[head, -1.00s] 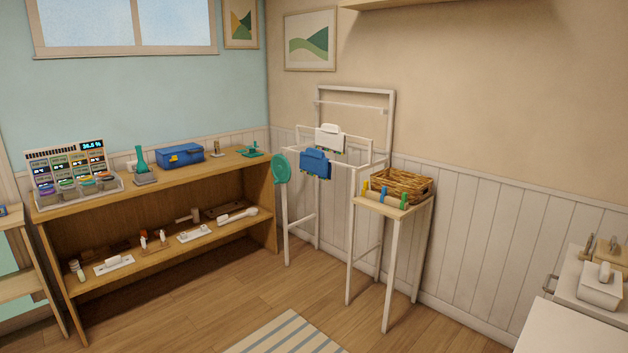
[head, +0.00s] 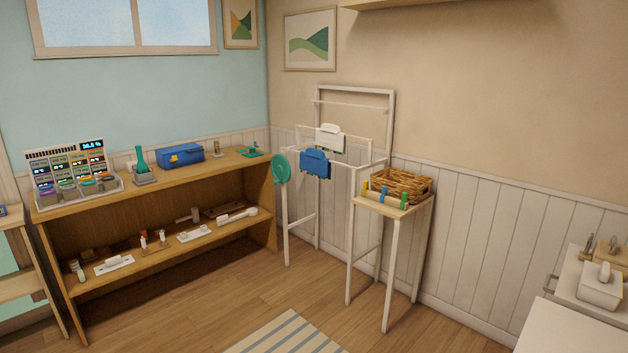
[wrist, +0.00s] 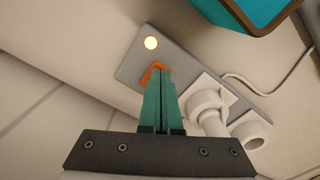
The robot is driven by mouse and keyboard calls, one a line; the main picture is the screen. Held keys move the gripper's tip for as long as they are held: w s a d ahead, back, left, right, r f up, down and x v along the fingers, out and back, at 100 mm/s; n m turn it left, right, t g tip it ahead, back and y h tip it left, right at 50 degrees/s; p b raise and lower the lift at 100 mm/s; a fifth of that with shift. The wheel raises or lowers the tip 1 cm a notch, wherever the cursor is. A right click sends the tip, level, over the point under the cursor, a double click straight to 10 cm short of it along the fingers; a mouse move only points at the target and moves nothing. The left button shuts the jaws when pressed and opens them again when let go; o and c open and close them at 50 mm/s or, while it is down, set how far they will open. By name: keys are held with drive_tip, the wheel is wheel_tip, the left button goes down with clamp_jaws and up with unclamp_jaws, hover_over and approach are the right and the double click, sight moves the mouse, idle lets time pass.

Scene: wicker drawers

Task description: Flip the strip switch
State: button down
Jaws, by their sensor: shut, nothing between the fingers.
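The grey power strip (wrist: 182,58) lies slanted across the wrist view on a pale surface. A round light (wrist: 151,43) near its end glows warm yellow. The orange strip switch (wrist: 146,78) lies just below the light, partly hidden behind my fingertips. My gripper (wrist: 160,72) is shut and empty, its teal fingers together and pointing at the switch. The tips overlap the switch in view; I cannot tell whether they touch it or which way it is tipped. The head view does not clearly show my gripper or the strip.
White plugs (wrist: 208,104) and a second one (wrist: 252,131) sit beside my fingers, with a pale cord (wrist: 288,77) beyond. A teal object (wrist: 262,14) stands at the top right. In the head view, a wooden shelf (head: 190,270) and a wicker basket (head: 408,184) stand across the room.

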drive_tip(key=shift+f, duration=0.25)
drive_tip(key=shift+r, duration=3.55)
